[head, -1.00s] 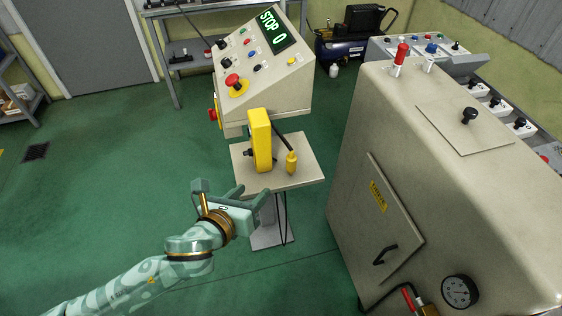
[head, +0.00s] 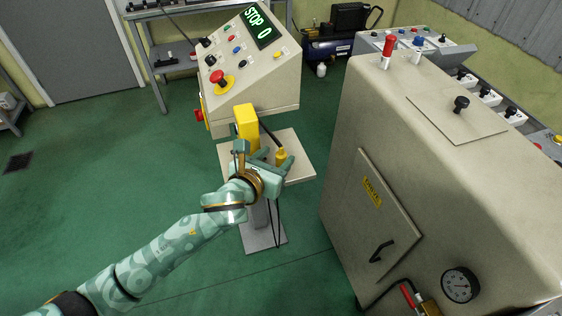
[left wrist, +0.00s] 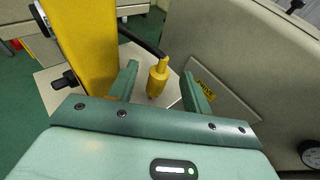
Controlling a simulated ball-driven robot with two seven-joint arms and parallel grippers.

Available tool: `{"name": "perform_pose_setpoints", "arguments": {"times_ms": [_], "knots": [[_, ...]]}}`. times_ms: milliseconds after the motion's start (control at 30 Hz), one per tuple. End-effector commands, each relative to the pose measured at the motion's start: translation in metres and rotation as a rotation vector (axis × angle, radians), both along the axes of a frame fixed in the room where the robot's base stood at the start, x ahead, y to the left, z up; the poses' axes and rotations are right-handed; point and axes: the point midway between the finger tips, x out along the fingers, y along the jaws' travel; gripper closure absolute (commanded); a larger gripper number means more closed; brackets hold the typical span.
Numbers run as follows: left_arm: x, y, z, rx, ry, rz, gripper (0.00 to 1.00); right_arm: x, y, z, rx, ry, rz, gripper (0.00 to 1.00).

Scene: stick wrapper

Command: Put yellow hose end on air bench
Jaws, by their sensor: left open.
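The yellow hose end (left wrist: 158,78) stands upright on the small pedestal shelf, with a black hose at its top. In the left wrist view it shows between and beyond the two fingers. In the head view the hose end (head: 281,156) is partly hidden by my left gripper (head: 266,158), which is open and empty just in front of it. The left gripper also shows in the left wrist view (left wrist: 162,90). I cannot tell whether a finger touches the hose end. No thing clearly recognisable as the air bench can be named for certain. My right gripper is not in view.
A yellow box (head: 246,124) stands on the shelf (head: 298,168) close beside the hose end. A sloped control panel (head: 250,75) reading "STOP 0" rises behind. A large beige cabinet (head: 345,150) with a gauge stands right. A blue compressor (head: 327,48) is at the back.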

Motion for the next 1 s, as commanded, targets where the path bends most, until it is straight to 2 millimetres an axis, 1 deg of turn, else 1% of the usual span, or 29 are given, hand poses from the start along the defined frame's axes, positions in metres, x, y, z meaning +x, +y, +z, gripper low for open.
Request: {"name": "perform_pose_setpoints", "arguments": {"times_ms": [33,67,100,200,433,467,500,567,600,633,900,1000], "knots": [[0.007,-0.005,-0.010,-0.003,0.002,0.002,0.51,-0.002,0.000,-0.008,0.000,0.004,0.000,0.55],[0.011,-0.007,-0.012,-0.002,0.003,0.002,0.51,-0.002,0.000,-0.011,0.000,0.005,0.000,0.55],[0.016,-0.010,-0.013,-0.001,0.002,0.002,0.51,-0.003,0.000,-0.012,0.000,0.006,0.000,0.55],[0.025,-0.014,-0.014,0.000,0.001,0.000,0.51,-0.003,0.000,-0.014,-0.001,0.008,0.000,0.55],[0.027,-0.015,-0.013,0.001,0.001,0.001,0.51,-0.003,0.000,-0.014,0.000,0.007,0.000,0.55],[0.027,-0.015,-0.013,0.001,0.001,0.001,0.54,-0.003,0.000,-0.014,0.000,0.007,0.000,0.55],[0.027,-0.015,-0.013,0.001,0.001,0.001,0.65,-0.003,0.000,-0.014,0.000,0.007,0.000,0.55],[0.027,-0.015,-0.013,0.001,0.001,0.001,0.82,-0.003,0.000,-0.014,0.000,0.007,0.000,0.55],[0.027,-0.015,-0.013,0.001,0.001,0.001,0.93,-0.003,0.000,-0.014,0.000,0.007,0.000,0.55],[0.027,-0.015,-0.013,0.001,0.001,0.001,1.00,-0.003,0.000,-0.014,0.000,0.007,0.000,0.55],[0.027,-0.015,-0.013,0.001,0.001,0.001,1.00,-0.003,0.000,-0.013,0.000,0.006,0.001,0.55],[0.027,-0.015,-0.008,0.001,-0.001,0.001,1.00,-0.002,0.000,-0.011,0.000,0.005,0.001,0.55]]}}
